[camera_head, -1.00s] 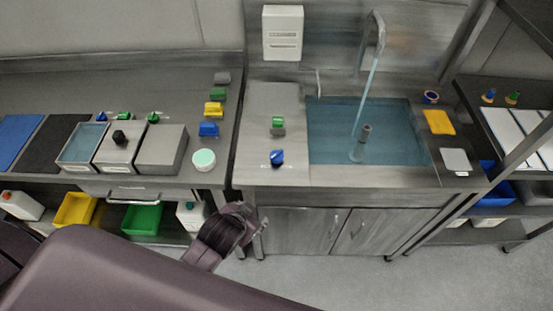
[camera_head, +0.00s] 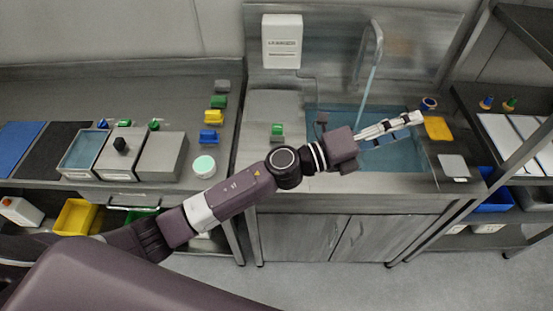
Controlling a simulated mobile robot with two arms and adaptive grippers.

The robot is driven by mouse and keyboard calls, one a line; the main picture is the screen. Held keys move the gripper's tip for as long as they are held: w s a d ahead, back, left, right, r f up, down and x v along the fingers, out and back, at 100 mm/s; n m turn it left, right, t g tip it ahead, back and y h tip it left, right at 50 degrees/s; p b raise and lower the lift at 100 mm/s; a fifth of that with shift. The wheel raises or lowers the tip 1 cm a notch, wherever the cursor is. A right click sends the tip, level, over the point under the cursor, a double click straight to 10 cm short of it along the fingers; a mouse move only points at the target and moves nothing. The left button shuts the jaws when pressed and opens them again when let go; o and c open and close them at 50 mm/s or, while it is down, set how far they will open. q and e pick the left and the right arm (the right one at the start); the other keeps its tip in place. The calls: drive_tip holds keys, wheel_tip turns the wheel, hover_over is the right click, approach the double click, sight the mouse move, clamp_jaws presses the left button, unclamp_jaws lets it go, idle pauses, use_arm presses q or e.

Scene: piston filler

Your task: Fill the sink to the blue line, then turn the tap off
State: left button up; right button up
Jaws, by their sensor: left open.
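The sink (camera_head: 425,160) in the steel counter holds bluish water. The curved tap (camera_head: 377,40) stands behind it, and a stream of water (camera_head: 368,85) falls from its spout into the basin. A green knob (camera_head: 277,130) sits on the counter left of the sink. My left gripper (camera_head: 414,120) is open and empty over the right part of the sink, pointing right. I cannot make out a blue line. My right gripper is not in view.
A yellow pad (camera_head: 438,128) and a grey pad (camera_head: 453,166) lie right of the sink. A dark rack (camera_head: 500,170) stands further right. Grey boxes (camera_head: 163,156), small coloured blocks (camera_head: 209,137) and a round white tub (camera_head: 204,166) are on the left counter.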

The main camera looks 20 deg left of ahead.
use_arm(q)
drive_tip(key=s+d+f+m+g+y, duration=0.2)
drive_tip(key=s+d+f+m+g, duration=0.15)
drive_tip(key=f+m+g, duration=0.7)
drive_tip(key=a+f+m+y, duration=0.5)
drive_tip(key=a, duration=0.3)
drive_tip(key=w+a+y, duration=0.2)
drive_tip(key=a+y, duration=0.1)
drive_tip(key=a, duration=0.5)
drive_tip(key=w+a+f+m+y, duration=0.1)
drive_tip(key=w+a+y, duration=0.1)
drive_tip(key=a, duration=0.6)
drive_tip(key=w+a+f+m+y, duration=0.1)
drive_tip(key=w+a+y, duration=0.1)
drive_tip(key=a+y, duration=0.3)
drive_tip(key=shift+w+a+f+g, duration=0.15)
drive_tip(key=shift+a+g, duration=0.1)
drive_tip(key=shift+a, duration=1.15)
drive_tip(key=shift+a+f+p, duration=0.1)
drive_tip(key=shift+f+p, duration=0.25)
drive_tip(key=shift+p, duration=0.05)
wheel_tip(320, 180, down, 7)
drive_tip(key=shift+r+p, duration=0.1)
drive_tip(key=shift+p, duration=0.9)
drive_tip(key=shift+c, duration=0.4)
